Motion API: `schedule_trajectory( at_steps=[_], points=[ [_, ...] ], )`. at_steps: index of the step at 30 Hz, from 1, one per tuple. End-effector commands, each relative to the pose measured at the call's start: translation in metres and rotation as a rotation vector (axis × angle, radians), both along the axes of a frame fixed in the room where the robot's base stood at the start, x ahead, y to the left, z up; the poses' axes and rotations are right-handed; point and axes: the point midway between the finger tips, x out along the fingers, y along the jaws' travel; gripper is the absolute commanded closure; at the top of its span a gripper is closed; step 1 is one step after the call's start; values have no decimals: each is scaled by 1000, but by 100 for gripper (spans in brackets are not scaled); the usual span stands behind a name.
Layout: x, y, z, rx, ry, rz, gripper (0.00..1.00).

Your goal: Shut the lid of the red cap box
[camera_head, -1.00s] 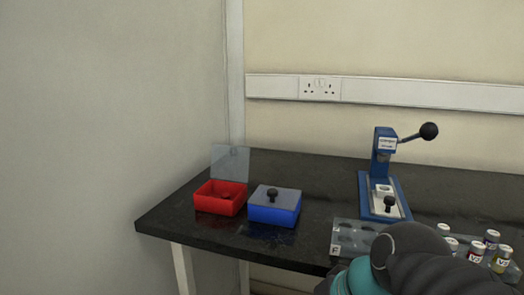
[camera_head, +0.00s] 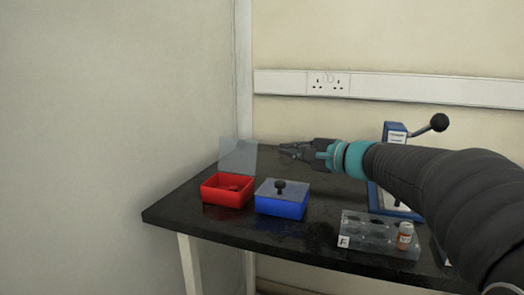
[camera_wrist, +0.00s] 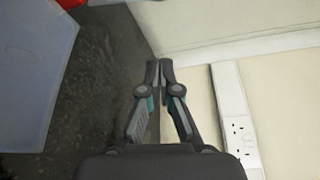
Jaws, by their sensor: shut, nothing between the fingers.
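The red cap box (camera_head: 228,191) stands at the left end of the black bench, and a small red cap lies inside it. Its clear lid (camera_head: 238,156) is raised upright at the back edge. In the wrist view the lid (camera_wrist: 30,85) fills the left side, with a corner of the red box (camera_wrist: 68,4) above it. My gripper (camera_head: 284,151) is to the right of the lid in the head view, above and behind the blue box. In the wrist view its fingers (camera_wrist: 159,64) are shut with nothing between them, apart from the lid.
A blue box (camera_head: 282,205) with a closed clear lid and black knob stands right of the red box. A clear rack (camera_head: 378,243) with one vial (camera_head: 405,236) is at the front right. A blue press (camera_head: 393,136) is partly behind my arm. Walls close off the back and left.

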Motion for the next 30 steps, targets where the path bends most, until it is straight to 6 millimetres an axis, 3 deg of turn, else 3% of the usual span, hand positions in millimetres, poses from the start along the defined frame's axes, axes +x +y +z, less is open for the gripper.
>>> schedule_trajectory(
  at_steps=[19, 30],
  points=[
    [65, 72, -10, -1, 2, 4, 100],
    [33, 86, 0, -1, 0, 1, 100]
  ],
)
